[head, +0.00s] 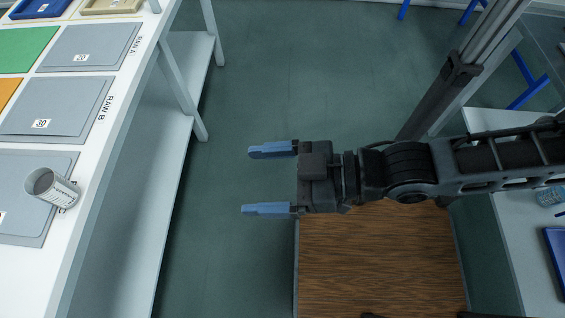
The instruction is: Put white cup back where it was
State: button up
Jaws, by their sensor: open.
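The white cup (52,189) stands in the head view at the left, near the front edge of the white table (100,140). It is partly over a grey panel (36,160) and seems to overlap the table's bare border. Its dark open mouth faces up and dark marks show on its side. My gripper (268,181) is open and empty, its two blue fingers pointing left. It is over the floor gap to the right of the table, well apart from the cup.
Grey panels numbered 20 (85,47) and 30 (55,107), a green panel (25,48) and blue and tan trays (108,5) fill the table. A white surface at right holds a bottle (549,197) and a blue tray (557,260). Green floor (240,80) is clear.

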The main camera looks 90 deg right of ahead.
jog(key=shift+g, duration=0.3)
jog(key=s+r, duration=0.3)
jog(key=r, duration=0.1)
jog(key=shift+s, duration=0.35)
jog(key=shift+f, duration=0.15)
